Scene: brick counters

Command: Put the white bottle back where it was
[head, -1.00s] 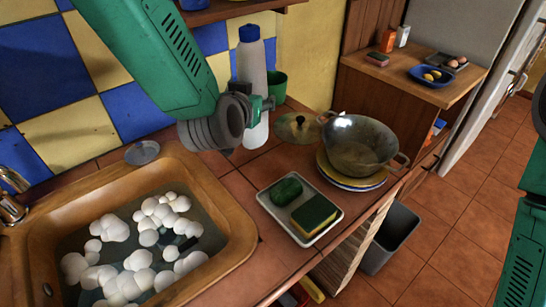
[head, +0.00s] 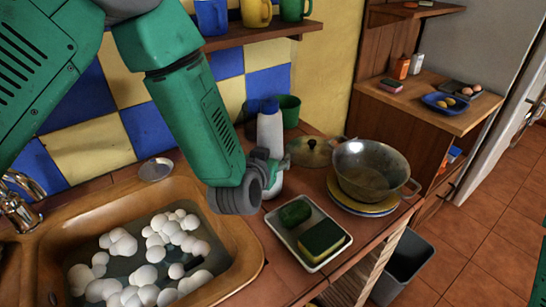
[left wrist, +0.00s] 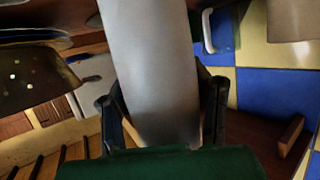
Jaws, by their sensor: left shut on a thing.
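The white bottle (head: 270,132) with a blue cap is upright over the counter, to the right of the sink. My left gripper (head: 268,170) is shut around its lower part. In the left wrist view the bottle (left wrist: 152,70) is a pale cylinder between the two dark fingers of my left gripper (left wrist: 160,105). The bottle's base is partly hidden by the gripper, so I cannot tell whether it touches the counter. My right gripper is not in view.
A green mug (head: 290,110) stands behind the bottle. A pot lid (head: 312,152), a metal pan (head: 368,172) on plates and a tray (head: 310,262) with sponges are to the right. The sink (head: 235,240) holds foam. A shelf (head: 250,36) with mugs hangs above.

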